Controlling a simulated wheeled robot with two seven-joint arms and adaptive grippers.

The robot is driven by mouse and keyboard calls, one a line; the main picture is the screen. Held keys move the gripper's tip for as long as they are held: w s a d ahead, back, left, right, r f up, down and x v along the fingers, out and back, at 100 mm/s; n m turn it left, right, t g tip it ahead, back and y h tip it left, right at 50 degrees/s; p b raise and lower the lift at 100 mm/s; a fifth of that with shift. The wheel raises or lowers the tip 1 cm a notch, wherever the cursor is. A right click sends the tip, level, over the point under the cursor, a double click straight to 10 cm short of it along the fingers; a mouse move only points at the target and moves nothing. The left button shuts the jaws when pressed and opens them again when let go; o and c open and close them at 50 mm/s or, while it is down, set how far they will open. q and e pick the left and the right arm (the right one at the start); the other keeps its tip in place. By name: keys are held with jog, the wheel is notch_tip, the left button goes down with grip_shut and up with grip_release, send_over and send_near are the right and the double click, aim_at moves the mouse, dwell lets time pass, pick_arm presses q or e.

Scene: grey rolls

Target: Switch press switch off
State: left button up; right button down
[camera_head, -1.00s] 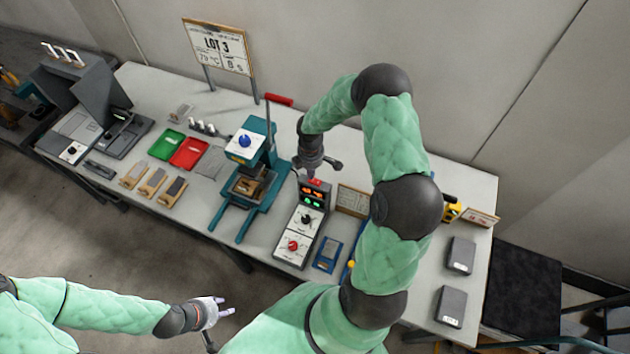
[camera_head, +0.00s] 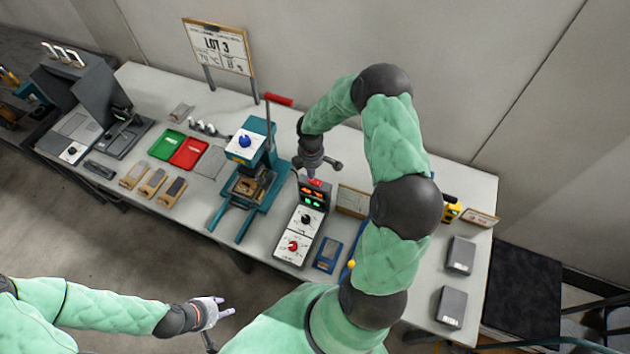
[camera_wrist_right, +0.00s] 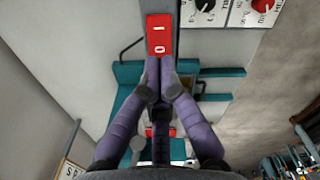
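The red rocker switch (camera_wrist_right: 158,28) marked I and O shows at the top middle of the right wrist view. In the head view the red switch (camera_head: 316,183) sits at the top of the control box (camera_head: 288,247), just below my right gripper (camera_head: 309,172). In the right wrist view my right gripper (camera_wrist_right: 160,62) has its purple fingertips together and empty, at the O end of the switch; whether they touch it I cannot tell. My left gripper (camera_head: 222,306) is open and empty, in front of the table at the lower middle.
The teal press (camera_head: 262,190) stands left of the control box, its red-tipped lever upright. A blue device (camera_head: 327,255) and a small sign (camera_head: 352,201) are to its right. Green (camera_head: 167,144) and red trays (camera_head: 189,153) lie further left. Grey boxes (camera_head: 461,255) sit at the right end.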

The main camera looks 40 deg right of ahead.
jog(key=shift+f+b, duration=1)
jog(key=shift+f, duration=0.2)
dwell(0.6)
jog(key=shift+r+p, duration=2.3)
jog(key=shift+r, duration=1.25)
